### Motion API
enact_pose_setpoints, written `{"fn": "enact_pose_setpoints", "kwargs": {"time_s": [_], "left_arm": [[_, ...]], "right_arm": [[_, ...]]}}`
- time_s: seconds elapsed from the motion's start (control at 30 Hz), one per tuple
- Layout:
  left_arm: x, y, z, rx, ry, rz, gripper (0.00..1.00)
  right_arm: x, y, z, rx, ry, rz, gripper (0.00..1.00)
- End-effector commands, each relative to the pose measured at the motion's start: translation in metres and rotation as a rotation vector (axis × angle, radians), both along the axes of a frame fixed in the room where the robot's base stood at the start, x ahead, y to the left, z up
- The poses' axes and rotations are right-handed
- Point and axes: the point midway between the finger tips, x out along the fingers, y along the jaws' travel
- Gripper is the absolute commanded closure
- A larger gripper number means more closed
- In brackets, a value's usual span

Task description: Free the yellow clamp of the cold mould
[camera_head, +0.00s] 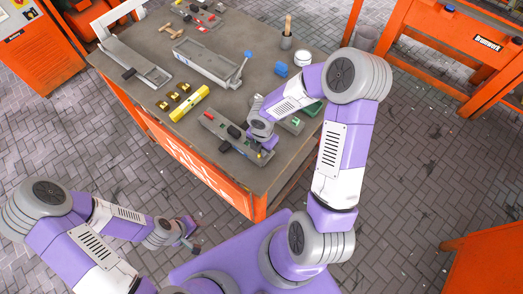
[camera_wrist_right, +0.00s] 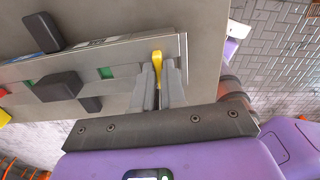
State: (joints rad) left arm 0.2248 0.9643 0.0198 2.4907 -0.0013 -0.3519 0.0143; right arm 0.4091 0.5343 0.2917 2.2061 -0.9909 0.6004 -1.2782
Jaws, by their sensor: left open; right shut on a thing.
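The grey mould (camera_head: 213,124) lies along the table's near edge, with red, black and green parts on it. In the right wrist view the mould (camera_wrist_right: 120,58) is a long grey bar with black blocks (camera_wrist_right: 58,87) and green patches. The yellow clamp (camera_wrist_right: 157,62) shows as a slim yellow handle at the mould's right end. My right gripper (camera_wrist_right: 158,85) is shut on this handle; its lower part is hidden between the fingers. In the head view my right gripper (camera_head: 262,153) is mostly hidden by its wrist. My left gripper (camera_head: 190,243) is open and empty, low beside the table.
A yellow bar (camera_head: 189,103) and several small brass-coloured pieces (camera_head: 179,92) lie left of the mould. A long grey tray (camera_head: 205,62) with a blue-knobbed lever lies behind. The table (camera_head: 290,165) is bare at the near right corner.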

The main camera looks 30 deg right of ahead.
Motion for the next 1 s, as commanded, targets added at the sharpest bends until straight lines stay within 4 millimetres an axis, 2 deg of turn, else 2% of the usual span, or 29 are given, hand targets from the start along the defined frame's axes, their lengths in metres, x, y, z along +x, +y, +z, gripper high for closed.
{"fn": "enact_pose_setpoints", "kwargs": {"time_s": [0.6, 1.0], "left_arm": [[0.0, 0.0, 0.031, 0.0, 0.0, 0.0, 0.56], [0.0, 0.0, 0.032, 0.0, 0.0, 0.0, 0.56]], "right_arm": [[0.0, 0.0, 0.001, 0.0, 0.001, 0.364, 1.0], [0.0, 0.0, 0.0, 0.0, 0.001, 0.392, 1.0]]}}
